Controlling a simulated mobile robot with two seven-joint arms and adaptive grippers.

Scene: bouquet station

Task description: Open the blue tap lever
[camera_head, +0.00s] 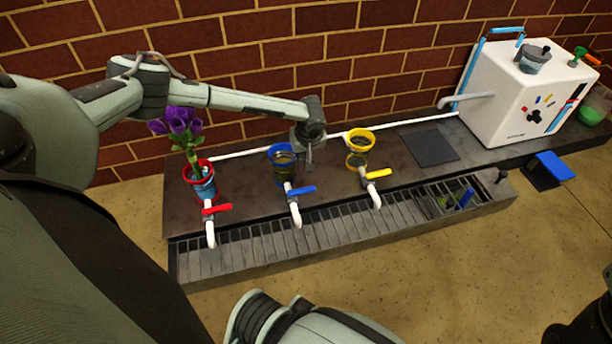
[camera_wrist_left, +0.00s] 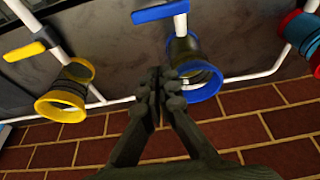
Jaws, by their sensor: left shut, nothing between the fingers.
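The blue tap lever (camera_head: 302,191) sits on a white tap and points right, crosswise to the spout. It also shows at the top of the left wrist view (camera_wrist_left: 160,12). A blue-rimmed vase (camera_head: 283,152) stands behind this tap. My left gripper (camera_head: 309,160) hangs right beside the blue vase, behind the lever and apart from it. In the left wrist view its fingers (camera_wrist_left: 161,88) are together and empty, with the blue vase (camera_wrist_left: 200,82) close to their right.
A red tap lever (camera_head: 217,209) and red vase (camera_head: 200,182) with purple flowers (camera_head: 178,124) stand left. A yellow lever (camera_head: 378,174) and yellow vase (camera_head: 357,150) stand right. A slotted drain (camera_head: 290,230) runs in front. A white machine (camera_head: 520,95) stands far right.

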